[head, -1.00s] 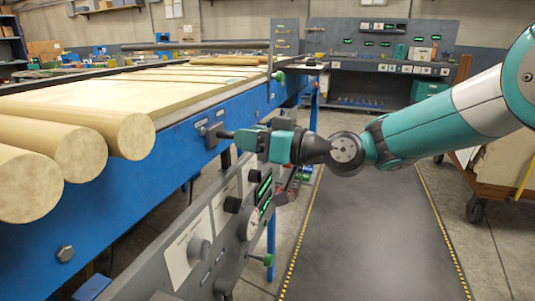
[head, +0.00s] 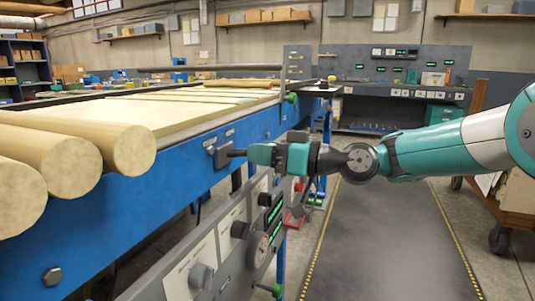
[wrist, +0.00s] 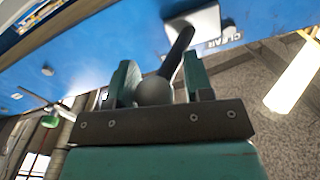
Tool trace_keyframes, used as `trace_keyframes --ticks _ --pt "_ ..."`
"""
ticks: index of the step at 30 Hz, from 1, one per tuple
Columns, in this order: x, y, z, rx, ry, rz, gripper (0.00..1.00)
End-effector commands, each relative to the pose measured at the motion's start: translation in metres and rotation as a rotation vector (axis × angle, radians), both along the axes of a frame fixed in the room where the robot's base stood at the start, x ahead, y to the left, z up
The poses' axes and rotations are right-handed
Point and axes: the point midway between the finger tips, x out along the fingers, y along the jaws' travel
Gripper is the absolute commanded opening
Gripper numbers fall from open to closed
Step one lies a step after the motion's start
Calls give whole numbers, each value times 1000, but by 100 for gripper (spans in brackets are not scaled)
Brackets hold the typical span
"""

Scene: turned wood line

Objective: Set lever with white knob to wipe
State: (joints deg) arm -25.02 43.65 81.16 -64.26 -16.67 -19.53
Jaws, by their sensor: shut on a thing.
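In the head view the fingers hide the knob. A "CLEAR" label (wrist: 223,40) shows beside the plate; I cannot read a "wipe" label.
Logs (head: 125,150) lie on the conveyor at left. Below the lever a grey panel (head: 150,285) carries dials and dark knobs. Green-knobbed levers stand above right (head: 291,97) and below (head: 276,290). The floor mat (head: 385,240) at right is clear.

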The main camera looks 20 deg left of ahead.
Motion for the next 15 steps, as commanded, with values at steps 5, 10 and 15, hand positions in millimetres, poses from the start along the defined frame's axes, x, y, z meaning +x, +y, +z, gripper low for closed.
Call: trace_keyframes --ticks 5,10,15 --pt "3 1 4 7 -10 -13 4" --pt "3 2 4 6 -10 -12 54" --pt "3 0 2 4 -7 -11 61"
